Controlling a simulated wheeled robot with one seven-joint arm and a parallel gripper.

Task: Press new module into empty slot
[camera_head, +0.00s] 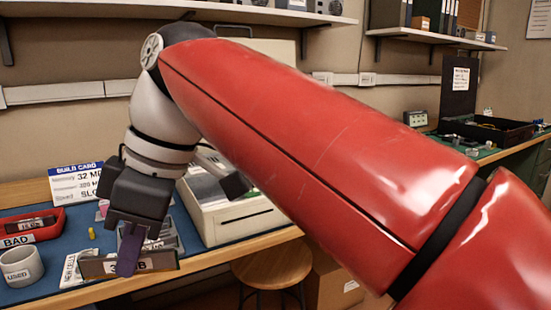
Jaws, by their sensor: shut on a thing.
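My gripper (130,256) points down at the front edge of the blue mat and is shut on a module (158,262). The module is a long, flat strip held level, with a pale label ending in "B", partly covered by a finger. A beige case (238,222) stands on the bench to the right of my gripper; my arm hides much of it. A pale grey part (168,238) shows behind the gripper, mostly covered. I cannot make out an empty slot.
A red "BAD" tray (52,233), a white "USED" cup (20,268) and a "NEW" label (70,268) are at left. A build card (75,184) reading "32 MB" stands behind. A stool (272,266) stands below the bench edge. My red arm crosses the view.

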